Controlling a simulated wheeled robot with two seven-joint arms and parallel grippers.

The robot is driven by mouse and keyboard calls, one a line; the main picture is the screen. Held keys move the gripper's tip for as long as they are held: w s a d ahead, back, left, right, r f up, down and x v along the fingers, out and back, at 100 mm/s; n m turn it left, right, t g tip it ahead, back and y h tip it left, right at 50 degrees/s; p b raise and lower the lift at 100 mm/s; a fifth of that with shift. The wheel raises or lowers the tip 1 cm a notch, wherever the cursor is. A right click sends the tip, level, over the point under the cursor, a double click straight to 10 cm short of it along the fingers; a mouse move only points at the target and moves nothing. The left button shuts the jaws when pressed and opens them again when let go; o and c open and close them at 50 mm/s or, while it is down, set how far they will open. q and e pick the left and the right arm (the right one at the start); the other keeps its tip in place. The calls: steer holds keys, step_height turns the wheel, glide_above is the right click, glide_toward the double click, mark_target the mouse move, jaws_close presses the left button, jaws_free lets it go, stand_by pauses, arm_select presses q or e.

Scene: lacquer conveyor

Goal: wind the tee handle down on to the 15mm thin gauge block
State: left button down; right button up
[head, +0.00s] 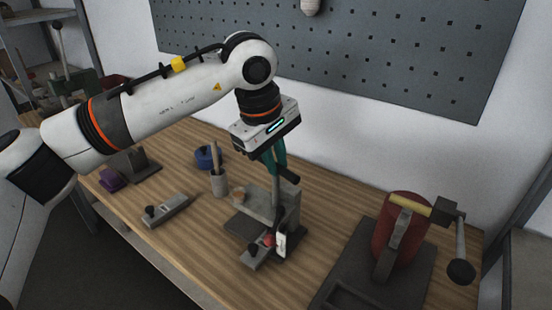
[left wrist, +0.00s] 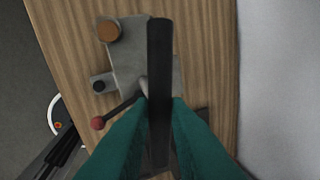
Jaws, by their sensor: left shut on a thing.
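The dark tee handle (head: 289,174) tops an upright spindle on a grey clamp frame (head: 286,206). In the left wrist view the bar (left wrist: 160,50) runs lengthwise between my teal fingers. My left gripper (head: 275,160) points down from above and is shut on the tee handle. A grey block with a dark knob (head: 254,254) lies low at the frame's front; the knob also shows in the left wrist view (left wrist: 98,86). I cannot read its size. A second grey knobbed block (head: 168,209) lies apart to the left. The contact under the spindle is hidden. My right gripper is out of view.
A red-ball lever (left wrist: 97,123) projects beside the spindle, and a white tag (head: 281,244) hangs at the frame. A grey cup (head: 218,184) and blue roll (head: 207,157) stand behind left. A red cranked machine (head: 393,235) stands right. Bare wood lies front left.

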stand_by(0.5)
arm_select(q)
steer(key=c, duration=1.4)
jaws_free()
steer(key=shift+o, duration=0.2)
steer(key=b+v, duration=0.1)
steer(key=v, duration=1.1)
